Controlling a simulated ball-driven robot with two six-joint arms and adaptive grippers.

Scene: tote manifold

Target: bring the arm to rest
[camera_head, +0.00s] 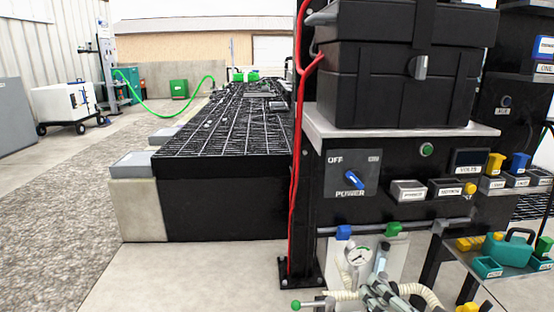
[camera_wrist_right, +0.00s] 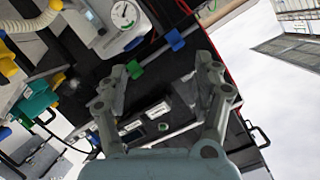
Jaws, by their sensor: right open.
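My right gripper (camera_head: 378,290) is at the bottom of the head view, low in front of the black panel and beside the pressure gauge (camera_head: 359,254). In the right wrist view the two grey fingers of my right gripper (camera_wrist_right: 162,72) stand apart, with nothing held between them. Behind them are the dark panel, a blue handle (camera_wrist_right: 175,40) and a green handle (camera_wrist_right: 134,69). No contact with these shows. My left gripper is in neither view.
A black panel with a power switch (camera_head: 350,178) stands right of centre, under a black case (camera_head: 400,70). A side shelf holds a teal container (camera_head: 507,250). A long bench with a wire grid top (camera_head: 225,120) extends back. The concrete floor (camera_head: 200,275) at lower left is clear.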

